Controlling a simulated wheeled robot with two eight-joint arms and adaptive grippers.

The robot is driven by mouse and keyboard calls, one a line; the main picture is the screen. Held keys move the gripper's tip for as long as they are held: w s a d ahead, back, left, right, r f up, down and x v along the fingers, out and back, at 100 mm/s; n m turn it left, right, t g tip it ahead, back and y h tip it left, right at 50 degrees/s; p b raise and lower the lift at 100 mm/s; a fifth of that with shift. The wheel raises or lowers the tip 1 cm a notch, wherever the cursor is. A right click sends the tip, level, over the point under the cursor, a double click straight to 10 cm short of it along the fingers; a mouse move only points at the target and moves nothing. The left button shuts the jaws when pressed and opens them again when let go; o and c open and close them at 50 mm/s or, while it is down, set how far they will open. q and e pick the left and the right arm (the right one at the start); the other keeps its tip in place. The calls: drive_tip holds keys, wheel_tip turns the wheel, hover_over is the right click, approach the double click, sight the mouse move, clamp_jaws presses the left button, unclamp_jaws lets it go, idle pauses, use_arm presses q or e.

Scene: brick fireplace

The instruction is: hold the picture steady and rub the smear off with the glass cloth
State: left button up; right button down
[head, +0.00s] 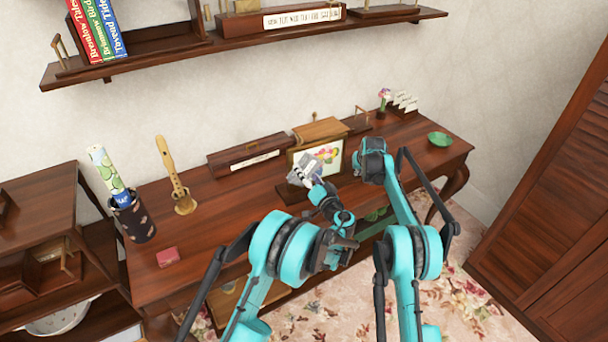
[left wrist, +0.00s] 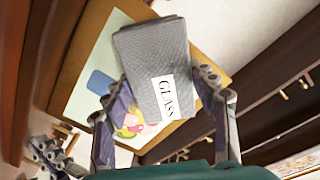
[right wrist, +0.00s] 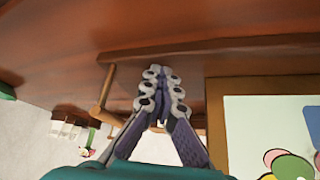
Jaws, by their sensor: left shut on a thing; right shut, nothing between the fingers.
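The framed picture (head: 327,155) leans upright on the desk, with coloured flowers on a pale ground. A flat blue patch (left wrist: 101,83) shows on its face in the left wrist view; I cannot tell whether it is the smear. My left gripper (head: 303,170) is in front of the picture, shut on the grey glass cloth (left wrist: 150,60), which is labelled GLASS and hides part of the picture. I cannot tell whether the cloth touches the glass. My right gripper (right wrist: 161,92) is shut and empty, beside the picture frame (right wrist: 217,130) and apart from it.
A wall shelf (head: 240,48) is above.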

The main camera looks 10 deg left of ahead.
sight(326, 160)
use_arm(q)
drive_tip(key=shift+w+d, duration=0.8)
drive_tip(key=shift+d, duration=0.6)
drive_tip(key=shift+w+d, duration=0.85)
drive_tip(key=shift+d, duration=0.55)
drive_tip(key=shift+w+d, duration=0.8)
drive_tip(key=shift+d, duration=0.6)
drive_tip(key=shift+w, duration=0.1)
drive_tip(key=shift+a, duration=0.1)
drive_tip(key=shift+a, duration=0.1)
drive_tip(key=shift+s+a, duration=0.4)
drive_tip(key=shift+a, duration=0.4)
drive_tip(key=shift+s+a, duration=0.4)
drive_tip(key=shift+a, duration=0.4)
drive_tip(key=shift+s+a, duration=0.6)
drive_tip(key=shift+a, duration=0.4)
drive_tip(key=shift+s+a, duration=0.65)
drive_tip(key=shift+a, duration=0.3)
drive_tip(key=shift+s+a, duration=0.6)
drive_tip(key=shift+a, duration=0.4)
drive_tip(key=v, duration=0.6)
